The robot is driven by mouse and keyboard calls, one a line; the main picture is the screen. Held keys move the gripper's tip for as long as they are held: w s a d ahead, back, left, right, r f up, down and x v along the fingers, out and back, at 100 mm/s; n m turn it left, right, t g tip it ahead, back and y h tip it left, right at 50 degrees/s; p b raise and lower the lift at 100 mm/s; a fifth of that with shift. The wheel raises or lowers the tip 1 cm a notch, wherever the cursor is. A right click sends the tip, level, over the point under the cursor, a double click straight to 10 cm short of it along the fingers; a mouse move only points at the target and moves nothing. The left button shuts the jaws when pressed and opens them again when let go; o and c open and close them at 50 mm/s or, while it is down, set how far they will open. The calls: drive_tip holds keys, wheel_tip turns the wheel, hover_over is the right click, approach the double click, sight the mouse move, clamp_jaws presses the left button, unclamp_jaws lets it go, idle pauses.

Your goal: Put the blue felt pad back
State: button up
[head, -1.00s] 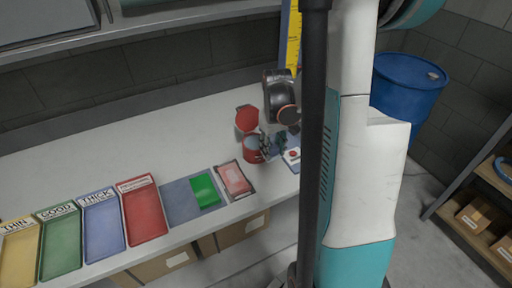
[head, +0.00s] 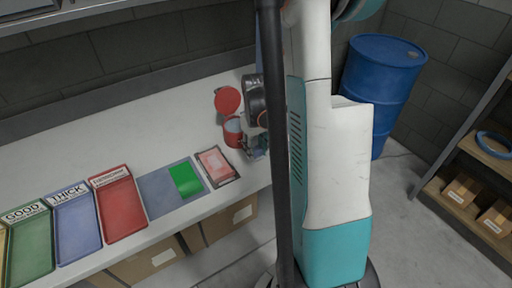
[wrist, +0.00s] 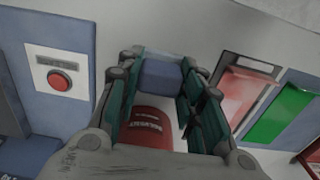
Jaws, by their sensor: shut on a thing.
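My gripper (wrist: 160,88) is shut on a small blue block-like piece, the blue felt pad (wrist: 161,74), which shows between the teal fingers in the wrist view. In the head view my gripper (head: 258,146) is partly hidden by my own arm and column, beside a red can (head: 233,134) with its round red lid (head: 228,100) tipped open. I cannot make out the pad in the head view. A red labelled surface (wrist: 150,127) shows below the pad in the wrist view, between the fingers.
A green pad (head: 186,180) lies on a blue-grey mat (head: 155,194). A pink-red pad (head: 215,163) lies beside it. Labelled red (head: 119,211), blue (head: 77,228) and green trays (head: 30,249) stand left. A red button (wrist: 60,82) on a white plate shows in the wrist view.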

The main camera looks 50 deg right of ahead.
drive_tip(key=shift+f+b, duration=0.3)
drive_tip(key=shift+f, duration=0.35)
drive_tip(key=shift+f+b, duration=0.6)
idle(0.4)
drive_tip(key=o, duration=1)
drive_tip(key=shift+o, duration=0.2)
drive_tip(key=shift+r, duration=0.1)
wheel_tip(320, 180, up, 12)
drive_tip(key=shift+f, duration=0.1)
